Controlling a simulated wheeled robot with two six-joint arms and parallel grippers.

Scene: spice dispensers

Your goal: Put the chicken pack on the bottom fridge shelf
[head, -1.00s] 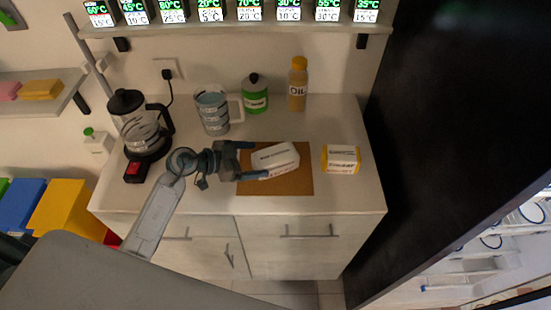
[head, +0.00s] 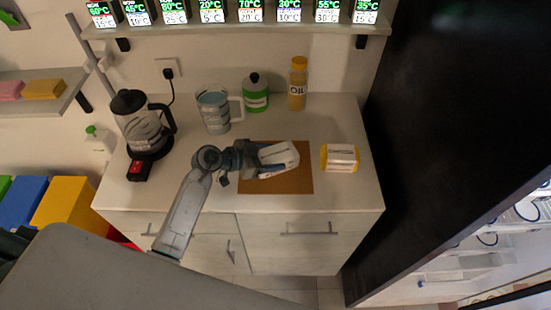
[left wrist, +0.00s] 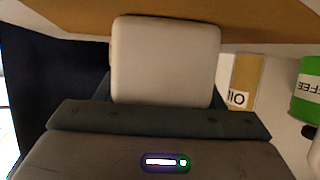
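A white pack (head: 284,153) with dark print, apparently the chicken pack, lies on a brown board (head: 295,183) on the counter. My left gripper (head: 278,158) has its fingers on either side of the pack; they look open around it, and I cannot make out firm contact. In the left wrist view the white pack (left wrist: 166,62) sits close in front of the palm, filling most of the space between the fingers. White shelves (head: 470,262), apparently the fridge interior, show at the lower right; their bottom is cut off. My right gripper is not in view.
A yellow-and-white box (head: 340,158) stands right of the board. A coffee pot (head: 142,125), a measuring jug (head: 214,110), a green jar (head: 255,94) and an oil bottle (head: 298,85) stand behind. A tall dark panel (head: 435,120) rises right of the counter.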

